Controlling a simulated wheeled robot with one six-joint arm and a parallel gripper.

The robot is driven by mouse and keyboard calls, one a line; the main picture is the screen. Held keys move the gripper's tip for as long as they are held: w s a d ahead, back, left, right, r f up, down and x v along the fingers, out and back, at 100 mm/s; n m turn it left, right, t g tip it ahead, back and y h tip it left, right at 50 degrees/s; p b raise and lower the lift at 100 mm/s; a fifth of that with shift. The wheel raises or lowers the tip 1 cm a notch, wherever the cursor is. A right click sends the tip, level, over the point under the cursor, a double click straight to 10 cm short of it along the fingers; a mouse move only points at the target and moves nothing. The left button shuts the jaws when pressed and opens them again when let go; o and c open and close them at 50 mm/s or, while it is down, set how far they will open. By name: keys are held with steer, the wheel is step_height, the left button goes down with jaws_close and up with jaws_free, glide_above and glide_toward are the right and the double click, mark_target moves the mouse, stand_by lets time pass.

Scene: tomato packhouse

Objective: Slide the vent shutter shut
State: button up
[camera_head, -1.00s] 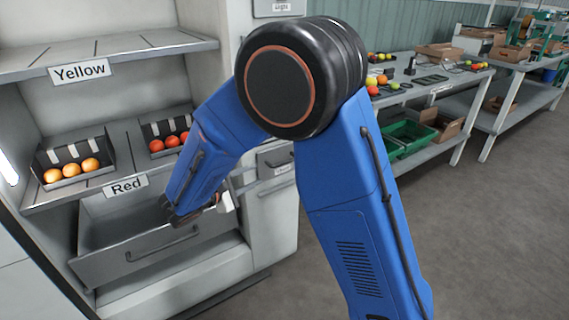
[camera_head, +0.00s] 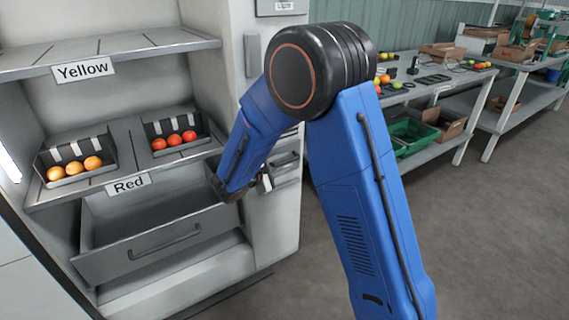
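My gripper (camera_head: 228,192) hangs at the end of my blue arm, in front of the right end of the open drawer and beside the cabinet's right-hand front panel (camera_head: 272,219). Its fingers are small, dark and partly hidden by my arm, so I cannot tell whether they are open. I see nothing held in it. The vent shutter cannot be made out for certain. A small recessed fitting with a handle (camera_head: 285,161) shows on the right-hand panel, just right of my forearm, with dark slots above it. My arm hides part of that area.
The grey drawer (camera_head: 165,240) stands open and looks empty, below the shelf labelled Red (camera_head: 130,186). Trays of orange fruit (camera_head: 72,170) and red fruit (camera_head: 174,139) stand on this shelf. Benches with crates (camera_head: 412,133) stand at the right. The floor at right is clear.

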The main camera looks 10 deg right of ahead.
steer(key=shift+w+d+f, duration=0.1)
steer(key=shift+w+d, duration=0.1)
steer(key=shift+d, duration=0.1)
steer(key=shift+c, duration=0.7)
jaws_close()
step_height(320, 180, up, 16)
steer(key=shift+f, duration=0.25)
steer(key=shift+o, duration=0.7)
jaws_free()
steer(key=shift+r, duration=0.1)
